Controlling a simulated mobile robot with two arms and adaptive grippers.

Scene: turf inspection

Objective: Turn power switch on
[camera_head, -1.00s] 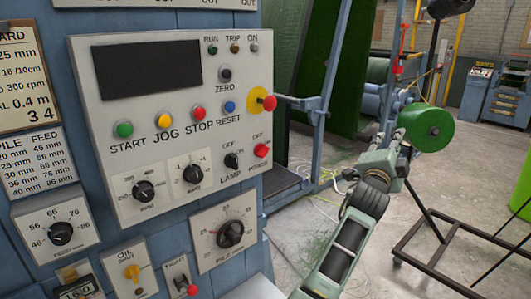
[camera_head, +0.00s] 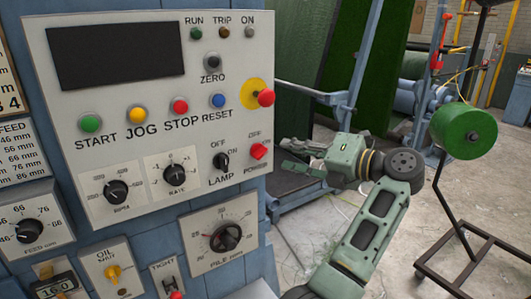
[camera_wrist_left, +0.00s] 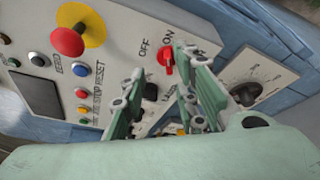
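The red power switch (camera_head: 258,151) sits at the right edge of the white control panel (camera_head: 150,208), under an OFF mark and above the word POWER. In the left wrist view the red switch (camera_wrist_left: 167,62) shows beyond the fingers, between their tips, with OFF and ON marks near it. I cannot tell its setting for sure. My left gripper (camera_head: 290,155) is open and empty, just right of the switch and apart from it. Its two fingers (camera_wrist_left: 166,80) are spread in the wrist view. My right gripper is not in view.
The black lamp knob (camera_head: 221,161) is close left of the power switch. A red emergency button on a yellow disc (camera_head: 253,94) sits above. Blue rails (camera_head: 315,95) stand right of the panel. A green roll on a stand (camera_head: 462,131) is farther right.

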